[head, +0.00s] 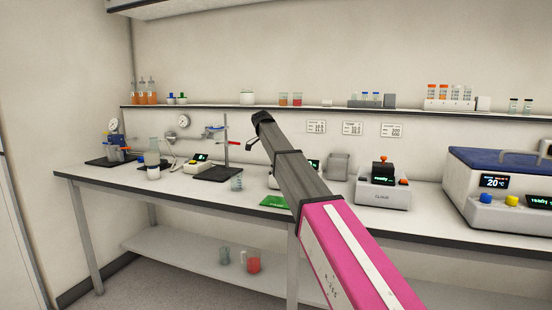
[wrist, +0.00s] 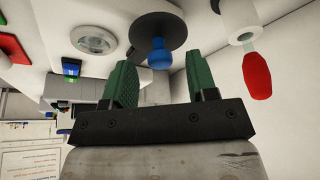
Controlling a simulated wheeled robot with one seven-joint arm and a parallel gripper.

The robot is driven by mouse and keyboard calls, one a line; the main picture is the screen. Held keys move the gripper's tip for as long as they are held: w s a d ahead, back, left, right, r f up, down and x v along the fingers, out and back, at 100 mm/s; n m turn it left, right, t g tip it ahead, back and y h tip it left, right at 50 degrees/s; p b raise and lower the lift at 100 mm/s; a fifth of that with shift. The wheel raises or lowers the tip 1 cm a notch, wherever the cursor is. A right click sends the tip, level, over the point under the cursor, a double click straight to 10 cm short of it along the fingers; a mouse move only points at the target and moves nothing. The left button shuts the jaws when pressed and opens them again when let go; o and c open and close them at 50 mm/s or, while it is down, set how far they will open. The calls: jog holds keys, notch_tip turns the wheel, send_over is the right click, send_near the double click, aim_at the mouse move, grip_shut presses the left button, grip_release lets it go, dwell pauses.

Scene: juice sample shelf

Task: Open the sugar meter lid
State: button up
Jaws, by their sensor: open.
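In the head view the arm crosses the bench, and its dark end is above the back of the bench. In the wrist view my gripper (wrist: 163,78) has two green fingers, apart with nothing between them. A round dark disc with a blue knob (wrist: 158,54) lies just beyond the fingertips, the knob lined up between them. It may be the sugar meter's lid; I cannot read a label. A small lit screen (wrist: 71,67) and a round glassy part (wrist: 93,39) are beside it on a pale body. In the head view the arm hides part of a pale device (head: 273,181).
A red handle (wrist: 256,76) hangs close right of the fingers in the wrist view. The CLOUD device (head: 382,190) and a blue-topped machine (head: 492,165) stand to the right. A shelf (head: 215,107) runs behind the bench. A green pad (head: 274,201) lies at the front.

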jog(key=v, duration=0.9)
jog(key=shift+r, duration=0.35)
jog(key=shift+s+a, duration=0.15)
